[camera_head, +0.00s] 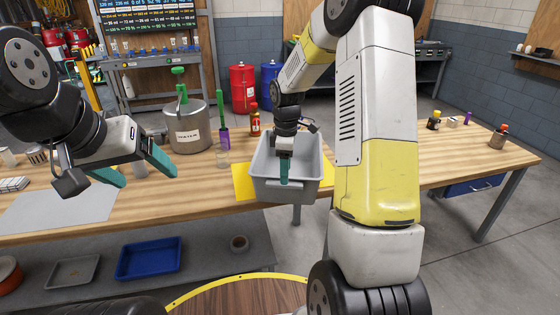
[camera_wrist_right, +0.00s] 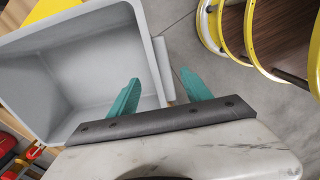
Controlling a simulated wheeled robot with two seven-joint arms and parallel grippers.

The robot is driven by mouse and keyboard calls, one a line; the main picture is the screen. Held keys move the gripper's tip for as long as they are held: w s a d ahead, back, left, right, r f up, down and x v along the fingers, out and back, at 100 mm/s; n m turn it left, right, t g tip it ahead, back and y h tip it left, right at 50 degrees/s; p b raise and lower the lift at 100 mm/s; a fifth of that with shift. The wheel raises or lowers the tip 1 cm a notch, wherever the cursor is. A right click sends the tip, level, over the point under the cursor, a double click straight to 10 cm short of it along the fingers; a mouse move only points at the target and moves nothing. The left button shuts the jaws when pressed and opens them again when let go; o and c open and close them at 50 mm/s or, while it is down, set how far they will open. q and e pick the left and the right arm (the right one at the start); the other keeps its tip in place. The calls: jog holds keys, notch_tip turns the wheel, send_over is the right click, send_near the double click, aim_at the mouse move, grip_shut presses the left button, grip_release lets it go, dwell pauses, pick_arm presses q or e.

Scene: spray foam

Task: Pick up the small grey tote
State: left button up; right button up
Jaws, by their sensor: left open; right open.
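The small grey tote (camera_head: 310,188) stands on a yellow mat at the front edge of the wooden table in the head view. It looks empty and open at the top. In the right wrist view the tote (camera_wrist_right: 148,35) fills the upper left. My right gripper (camera_head: 284,180) is over the tote's front side. In the wrist view my right gripper (camera_wrist_right: 160,88) is open, with its teal fingers to either side of the tote's rim wall; I cannot tell whether they touch it. My left gripper (camera_head: 140,175) is open and empty above the left part of the table.
A metal pot (camera_head: 188,130) and a purple-bodied tool (camera_head: 223,138) stand left of the tote. A red-capped bottle (camera_head: 255,122) stands behind it. The yellow mat (camera_head: 243,182) shows beside it. Small bottles (camera_head: 434,120) stand to the right. A blue tray (camera_head: 150,258) is on the lower shelf.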

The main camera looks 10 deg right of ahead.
notch_tip(320, 180, down, 4)
jog(key=shift+s+a, duration=0.1)
grip_shut()
jog(key=shift+r, duration=0.1)
dwell(1.4)
